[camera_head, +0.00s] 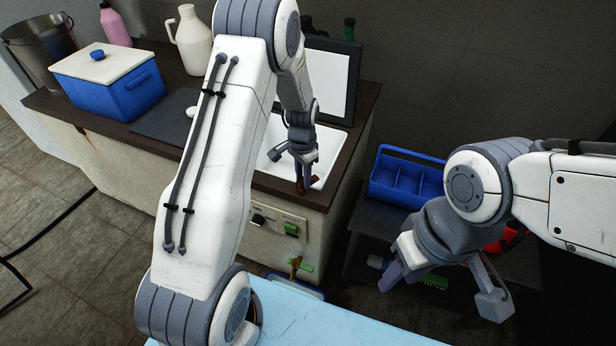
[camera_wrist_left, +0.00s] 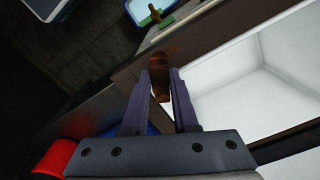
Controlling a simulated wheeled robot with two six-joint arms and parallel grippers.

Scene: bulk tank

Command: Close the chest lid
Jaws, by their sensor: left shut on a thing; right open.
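The chest (camera_head: 262,187) is a long pale unit with a dark brown top. A raised lid (camera_head: 330,84), white inside with a dark frame, stands upright behind its open white well (camera_head: 328,142). The white well also shows in the left wrist view (camera_wrist_left: 262,82). My left gripper (camera_head: 303,178) is at the front rim of the well, shut on a small brown piece (camera_wrist_left: 160,78). I cannot tell if that piece is fixed to the chest. My right gripper (camera_head: 445,288) is open and empty, right of the chest and apart from the lid.
A blue box with a white lid (camera_head: 112,82), a white jug (camera_head: 192,42) and a pink bottle (camera_head: 114,24) stand on the left and back of the top. A blue caddy (camera_head: 405,178) sits on a low dark stand at right. A pale blue surface (camera_head: 320,318) is in front.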

